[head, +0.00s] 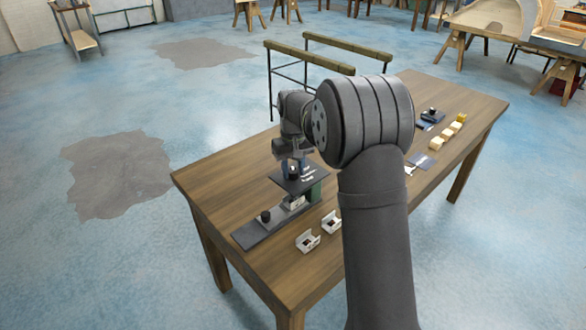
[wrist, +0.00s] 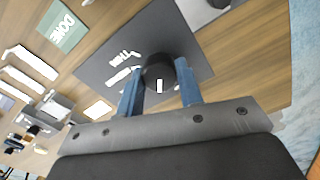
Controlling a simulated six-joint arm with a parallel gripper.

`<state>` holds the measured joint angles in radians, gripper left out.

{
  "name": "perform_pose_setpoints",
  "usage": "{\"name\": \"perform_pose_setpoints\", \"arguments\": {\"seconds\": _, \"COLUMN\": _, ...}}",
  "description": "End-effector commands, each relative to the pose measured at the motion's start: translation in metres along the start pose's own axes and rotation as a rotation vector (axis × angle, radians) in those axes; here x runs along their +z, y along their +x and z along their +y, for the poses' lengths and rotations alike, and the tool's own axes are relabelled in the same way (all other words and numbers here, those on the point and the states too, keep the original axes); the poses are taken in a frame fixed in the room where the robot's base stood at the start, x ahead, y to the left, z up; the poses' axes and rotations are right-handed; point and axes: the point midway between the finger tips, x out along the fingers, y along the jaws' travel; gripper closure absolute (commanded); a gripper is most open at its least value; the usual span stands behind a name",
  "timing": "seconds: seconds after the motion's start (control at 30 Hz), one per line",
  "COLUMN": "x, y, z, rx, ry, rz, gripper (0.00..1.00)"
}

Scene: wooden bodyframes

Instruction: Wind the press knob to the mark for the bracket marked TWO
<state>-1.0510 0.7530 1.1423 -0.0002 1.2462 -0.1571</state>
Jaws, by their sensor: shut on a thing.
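The black press knob (wrist: 158,70) stands on a dark plate (wrist: 105,50) in the wrist view. A white pointer line shows on the knob, on the side towards my gripper. White marks with small lettering lie on the plate left of the knob; I cannot read them surely. My gripper (wrist: 158,84) is shut on the knob, one blue finger on each side. In the head view the knob (head: 293,173) is partly hidden under my wrist, above the press plate (head: 311,185).
The press's dark base (head: 255,232) extends to the front left of the wooden table (head: 265,270). A green pad lettered DONE (wrist: 62,27) lies flat in the wrist view. Wooden blocks (head: 446,135) and a small dark device (head: 430,114) stand at the table's right end.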

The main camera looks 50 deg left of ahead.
Motion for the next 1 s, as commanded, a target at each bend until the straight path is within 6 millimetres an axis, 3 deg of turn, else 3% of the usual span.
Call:
{"name": "perform_pose_setpoints", "arguments": {"seconds": 0.5, "x": 0.0001, "y": 0.0001, "z": 0.0005, "rx": 0.000, "ry": 0.420, "rz": 0.000, "gripper": 0.89}}
{"name": "perform_pose_setpoints", "arguments": {"seconds": 1.0, "x": 0.0002, "y": 0.0002, "z": 0.0006, "rx": 0.000, "ry": 0.561, "rz": 0.000, "gripper": 0.89}}
